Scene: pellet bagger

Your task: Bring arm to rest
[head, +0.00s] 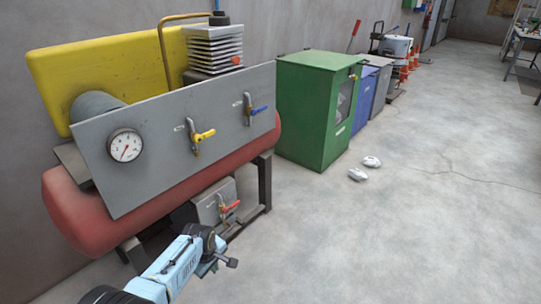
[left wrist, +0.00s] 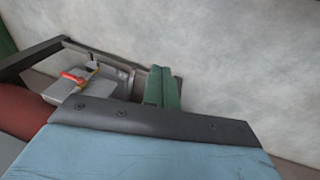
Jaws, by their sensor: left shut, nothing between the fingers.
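My left arm comes in from the bottom left in the head view, with its light-blue link in front of the compressor. My left gripper (head: 222,264) is shut and empty, over the floor just below the red-handled valve (head: 231,207). In the left wrist view its fingers (left wrist: 162,88) are together, with nothing held between them. The red-handled valve also shows there (left wrist: 73,78), left of the fingers. I see no contact between the gripper and the valve. My right gripper is not in view.
The red compressor tank (head: 75,215) carries a tilted grey panel (head: 160,160) with a gauge (head: 125,146), a yellow-handled valve (head: 203,135) and a blue-handled valve (head: 258,109). A green cabinet (head: 305,115) stands behind. Two white objects (head: 364,168) lie on the floor.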

